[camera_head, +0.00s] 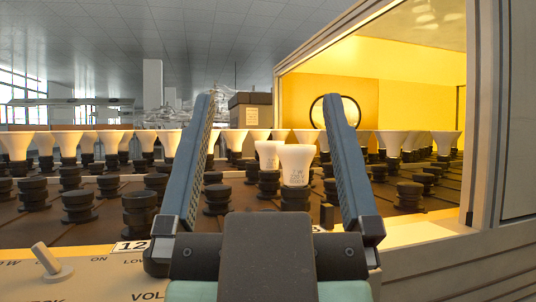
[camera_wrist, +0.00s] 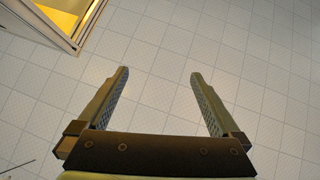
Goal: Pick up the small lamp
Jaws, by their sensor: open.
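Two short white lamps stand upright in black sockets near the middle of the head view. The nearer lamp (camera_head: 296,163) has printing on its side, and the other (camera_head: 268,154) is just behind it to the left. Both look smaller than the wide cone-shaped lamps; I cannot tell which is the small lamp. My gripper (camera_head: 268,98) is open and empty, its fingers raised in front of the camera. Both lamps appear between the fingers but farther away, untouched. In the wrist view the open gripper (camera_wrist: 159,73) has only a pale tiled surface beyond it, with no lamp visible.
Rows of wide cone-shaped lamps (camera_head: 168,142) and empty black sockets (camera_head: 79,206) fill the dark rack. A yellow-lit chamber (camera_head: 400,60) encloses the right side. A control panel (camera_head: 90,275) with a switch (camera_head: 50,262) and a "12" label (camera_head: 131,246) lies in front.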

